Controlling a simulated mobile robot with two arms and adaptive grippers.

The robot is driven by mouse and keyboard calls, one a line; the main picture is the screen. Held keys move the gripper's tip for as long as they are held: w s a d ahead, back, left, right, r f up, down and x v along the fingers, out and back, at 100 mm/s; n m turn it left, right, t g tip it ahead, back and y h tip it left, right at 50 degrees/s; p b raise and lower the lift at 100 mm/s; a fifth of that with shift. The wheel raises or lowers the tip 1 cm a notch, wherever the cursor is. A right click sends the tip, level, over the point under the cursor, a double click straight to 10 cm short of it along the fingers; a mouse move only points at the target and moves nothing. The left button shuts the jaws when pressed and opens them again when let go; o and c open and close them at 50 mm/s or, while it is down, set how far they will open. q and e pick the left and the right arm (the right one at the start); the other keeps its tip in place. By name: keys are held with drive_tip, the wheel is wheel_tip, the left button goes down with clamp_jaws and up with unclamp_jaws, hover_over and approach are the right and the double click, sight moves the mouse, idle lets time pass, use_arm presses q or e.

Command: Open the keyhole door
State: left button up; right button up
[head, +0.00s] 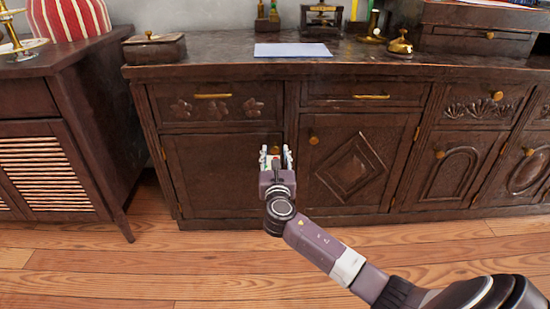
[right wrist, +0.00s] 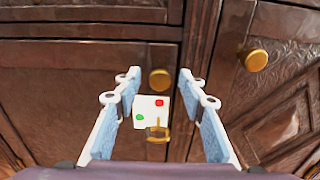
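The dark wooden cabinet has a plain lower-left door (head: 215,170). My right gripper (head: 276,158) is in front of this door's right side. In the right wrist view its blue-and-white fingers (right wrist: 162,105) are spread apart. Between them show a white plate (right wrist: 145,105) with a red and a green dot and a brass key-like piece (right wrist: 157,133) at its lower edge. I cannot tell whether the fingers touch this piece. A round brass knob (right wrist: 160,79) on the door shows just above the plate. My left gripper is not in view.
To the right, a carved diamond door (head: 352,168) has its own brass knob (head: 313,140). Drawers with brass handles (head: 212,96) run above the doors. A slatted cabinet (head: 45,160) stands at the left. The wooden floor (head: 150,265) in front is clear.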

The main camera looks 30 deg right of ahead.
drive_tip(key=shift+w+d, duration=0.2)
drive_tip(key=shift+w, duration=0.15)
drive_tip(key=shift+c, duration=0.6)
clamp_jaws()
